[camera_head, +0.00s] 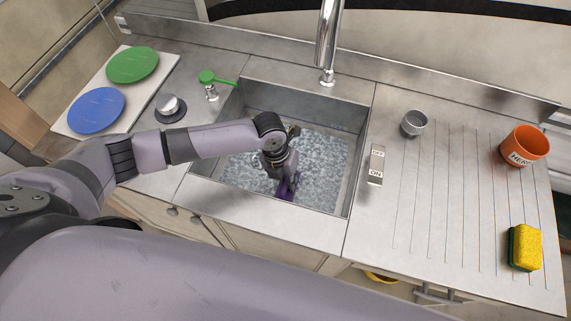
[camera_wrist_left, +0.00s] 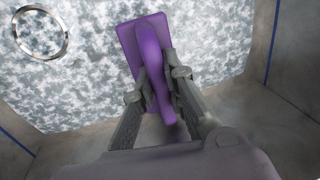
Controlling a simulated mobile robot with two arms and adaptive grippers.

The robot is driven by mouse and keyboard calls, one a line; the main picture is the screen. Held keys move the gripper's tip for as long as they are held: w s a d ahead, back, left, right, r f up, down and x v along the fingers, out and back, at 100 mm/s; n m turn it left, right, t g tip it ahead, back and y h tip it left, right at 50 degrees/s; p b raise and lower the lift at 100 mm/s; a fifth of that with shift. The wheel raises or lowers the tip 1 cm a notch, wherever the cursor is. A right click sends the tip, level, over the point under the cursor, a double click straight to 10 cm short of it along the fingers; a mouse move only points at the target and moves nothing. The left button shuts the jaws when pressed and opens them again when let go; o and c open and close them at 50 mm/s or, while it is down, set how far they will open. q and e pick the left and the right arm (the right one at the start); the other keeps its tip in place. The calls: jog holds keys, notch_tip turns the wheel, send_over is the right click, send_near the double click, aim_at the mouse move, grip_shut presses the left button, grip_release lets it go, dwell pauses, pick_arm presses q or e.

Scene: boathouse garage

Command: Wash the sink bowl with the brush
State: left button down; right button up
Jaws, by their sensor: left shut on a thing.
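The sink bowl (camera_head: 350,122) is a grey metal basin in the middle of the counter. Its floor is covered with a mottled white-grey layer, which also shows in the left wrist view (camera_wrist_left: 80,85). My left gripper (camera_head: 288,182) is inside the bowl, pointing down. It is shut on the handle of the purple brush (camera_wrist_left: 143,45). The brush head lies at or close to the bowl floor; I cannot tell whether it touches. In the head view the brush (camera_head: 287,188) is mostly hidden by the gripper. My right gripper is not in view.
A chrome tap (camera_head: 327,50) rises behind the bowl. A green-handled lever (camera_head: 212,78) and a grey knob (camera_head: 171,106) stand left, near green and blue discs. Right are an ON/OFF switch (camera_head: 376,165), grey cup (camera_head: 413,123), orange pot (camera_head: 523,145) and yellow sponge (camera_head: 526,247). A drain ring (camera_wrist_left: 40,33) shows.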

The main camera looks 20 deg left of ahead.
pick_arm(q)
jog(key=a, duration=0.5)
jog(key=shift+a, duration=2.4)
jog(key=shift+d+r+p, duration=0.2)
jog(key=shift+d+p, duration=0.1)
jog(key=shift+d, duration=0.55)
jog(key=shift+d+r+p, duration=0.15)
jog(key=shift+d+p, duration=0.1)
jog(key=shift+d, duration=0.65)
jog(key=shift+d+r+p, duration=0.2)
jog(key=shift+d+p, duration=0.1)
jog(key=shift+d, duration=0.55)
notch_tip(320, 180, up, 22)
jog(key=p, duration=1)
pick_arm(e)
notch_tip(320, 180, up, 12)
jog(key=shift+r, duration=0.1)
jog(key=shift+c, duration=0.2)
